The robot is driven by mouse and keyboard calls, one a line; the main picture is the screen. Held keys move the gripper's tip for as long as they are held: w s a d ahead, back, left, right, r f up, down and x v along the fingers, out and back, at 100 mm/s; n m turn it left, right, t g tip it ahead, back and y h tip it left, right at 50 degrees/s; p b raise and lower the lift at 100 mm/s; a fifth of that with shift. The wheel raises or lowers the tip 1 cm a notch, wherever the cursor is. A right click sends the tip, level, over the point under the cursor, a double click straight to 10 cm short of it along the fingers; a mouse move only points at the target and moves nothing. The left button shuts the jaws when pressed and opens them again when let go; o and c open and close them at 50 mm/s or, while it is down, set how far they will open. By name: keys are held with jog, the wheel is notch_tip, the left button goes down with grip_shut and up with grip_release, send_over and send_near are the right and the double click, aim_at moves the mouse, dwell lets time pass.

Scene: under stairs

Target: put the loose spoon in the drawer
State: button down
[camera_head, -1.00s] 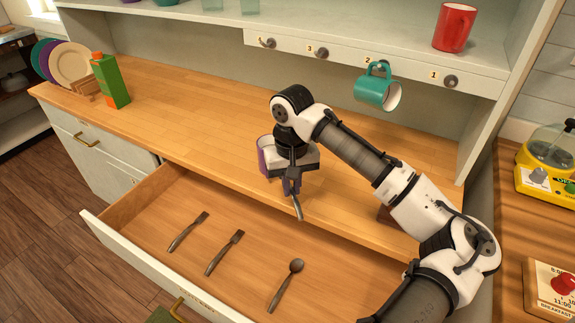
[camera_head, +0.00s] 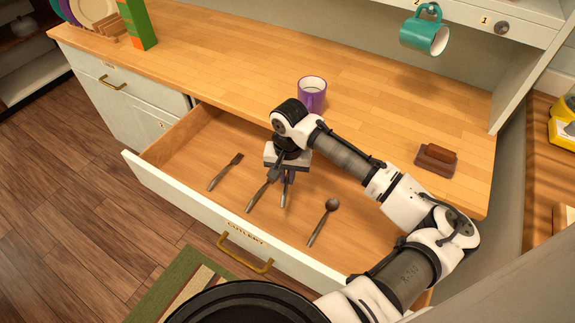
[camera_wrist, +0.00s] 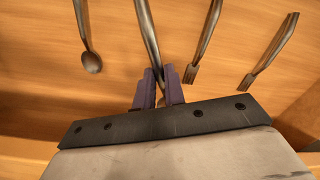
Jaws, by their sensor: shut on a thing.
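The drawer (camera_head: 190,208) is pulled open, its front labelled. My gripper (camera_head: 287,174) is over the inside of the drawer, shut on the loose spoon (camera_head: 284,194). In the wrist view the fingertips (camera_wrist: 158,88) pinch it and its dark handle (camera_wrist: 147,30) points away from them. The spoon's bowl is hidden by the gripper. I cannot tell whether the spoon touches the drawer floor. Another spoon (camera_head: 323,222) lies in the drawer to the right. Two forks (camera_head: 222,174) (camera_head: 262,190) lie to the left, the nearer one close beside the held spoon.
A purple mug (camera_head: 312,94) stands on the counter (camera_head: 215,70) behind my gripper. A brown block-like object (camera_head: 436,158) lies on the counter to the right. A teal mug (camera_head: 424,36) hangs from a hook above. A green carton (camera_head: 138,22) stands at the back left.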

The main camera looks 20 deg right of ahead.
jog(key=shift+f+b, duration=3.15)
jog(key=shift+f, duration=0.35)
jog(key=shift+f, duration=0.55)
jog(key=c, duration=1.4)
grip_release()
notch_tip(320, 180, up, 14)
jog(key=shift+s+d+r+b, duration=0.1)
jog(key=shift+d+b, duration=0.05)
jog(key=shift+b, duration=0.45)
